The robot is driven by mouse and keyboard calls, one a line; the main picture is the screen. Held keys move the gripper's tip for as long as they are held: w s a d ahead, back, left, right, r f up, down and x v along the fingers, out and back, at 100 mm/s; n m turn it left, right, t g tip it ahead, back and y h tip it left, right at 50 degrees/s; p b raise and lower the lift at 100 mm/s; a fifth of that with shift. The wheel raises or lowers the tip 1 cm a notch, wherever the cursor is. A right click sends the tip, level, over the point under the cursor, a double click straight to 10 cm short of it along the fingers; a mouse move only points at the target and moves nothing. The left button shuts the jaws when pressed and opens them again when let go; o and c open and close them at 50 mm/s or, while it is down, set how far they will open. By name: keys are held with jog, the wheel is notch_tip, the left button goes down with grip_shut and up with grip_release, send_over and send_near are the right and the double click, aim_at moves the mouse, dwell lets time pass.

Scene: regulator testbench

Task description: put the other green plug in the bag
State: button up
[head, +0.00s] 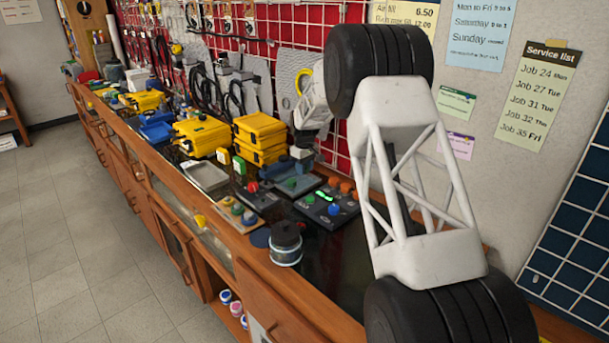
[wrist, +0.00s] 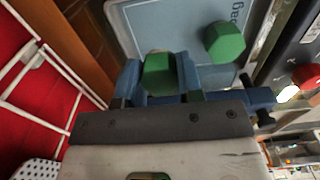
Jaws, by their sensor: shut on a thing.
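My gripper (wrist: 158,78) is shut on a green plug (wrist: 159,74), held between its blue fingers in the wrist view. A second green plug (wrist: 225,42) rests just beyond and to the right, on a pale blue, light-edged flat surface with partly cut-off lettering that looks like the bag (wrist: 185,18). The held plug appears over the near part of this surface. I cannot tell whether it touches it. In the head view my gripper (head: 301,153) is small, low over the bench, and the held plug is not clear there.
In the head view, a dark panel with coloured knobs (head: 327,207) and a dark-lidded jar (head: 286,243) stand near the gripper. Yellow cases (head: 260,130) stand to its left.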

jog(key=shift+f, duration=1.45)
jog(key=shift+f, duration=0.15)
jog(key=o, duration=0.6)
notch_tip(320, 180, up, 12)
jog(key=shift+r, duration=0.15)
